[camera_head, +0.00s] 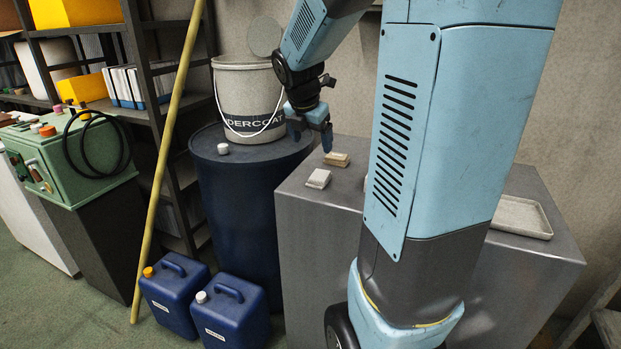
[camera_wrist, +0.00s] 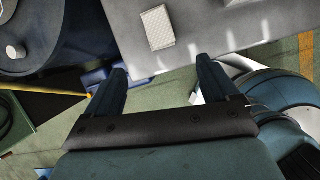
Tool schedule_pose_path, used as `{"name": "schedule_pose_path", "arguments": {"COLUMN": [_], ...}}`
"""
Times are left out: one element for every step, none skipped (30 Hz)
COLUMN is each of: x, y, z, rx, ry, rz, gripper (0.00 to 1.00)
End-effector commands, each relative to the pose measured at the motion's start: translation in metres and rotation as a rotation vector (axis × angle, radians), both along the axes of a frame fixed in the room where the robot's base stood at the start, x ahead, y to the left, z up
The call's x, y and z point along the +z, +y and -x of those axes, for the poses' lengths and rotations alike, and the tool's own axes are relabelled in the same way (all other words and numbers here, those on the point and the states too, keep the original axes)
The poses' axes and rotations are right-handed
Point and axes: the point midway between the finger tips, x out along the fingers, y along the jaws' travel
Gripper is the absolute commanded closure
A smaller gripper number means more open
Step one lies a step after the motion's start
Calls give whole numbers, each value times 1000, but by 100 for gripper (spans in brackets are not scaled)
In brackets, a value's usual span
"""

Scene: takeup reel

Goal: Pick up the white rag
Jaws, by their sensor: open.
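The white rag (camera_head: 318,178) looks like a small folded pad. It lies flat on the grey cabinet top near its left front edge. In the wrist view the rag (camera_wrist: 158,27) shows as a white textured rectangle beyond the fingertips, roughly in line with the gap between them. My gripper (camera_head: 318,136) hangs above the cabinet's left end, pointing down. In the wrist view my gripper (camera_wrist: 161,70) is open, with nothing between its fingers. The rag is apart from the fingers.
A tan block (camera_head: 337,159) lies just behind the rag. A blue drum (camera_head: 238,185) with a paint bucket (camera_head: 247,90) and small white cap (camera_head: 223,149) stands left. A shallow tray (camera_head: 522,217) is on the cabinet's right. Blue jugs (camera_head: 232,312) stand on the floor.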

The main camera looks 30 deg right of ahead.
Motion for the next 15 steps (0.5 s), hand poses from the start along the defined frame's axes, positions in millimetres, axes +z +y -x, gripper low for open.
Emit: {"name": "schedule_pose_path", "arguments": {"x": [-4, -6, -8, -9, -10, -12, -14, -17, -21, -25, -29, -36, -41, -46, -52], "y": [-4, -6, -8, -10, -11, -12, -13, -15, -16, -17, -18, -20, -22, -23, -26], "z": [-5, -8, -10, -12, -13, -14, -15, -16, -17, -18, -19, -20, -21, -23, -25], "rx": [45, 70, 98, 116, 128, 141, 147, 151, 154, 154, 154, 154, 155, 154, 154], "ry": [22, 33, 45, 52, 57, 63, 66, 68, 72, 72, 72, 73, 71, 73, 72], "rz": [17, 26, 35, 40, 46, 50, 53, 54, 55, 55, 54, 53, 54, 53, 54], "gripper": [13, 13, 13, 13, 13, 13, 13, 13, 13, 13, 13, 13, 13, 13, 13]}}
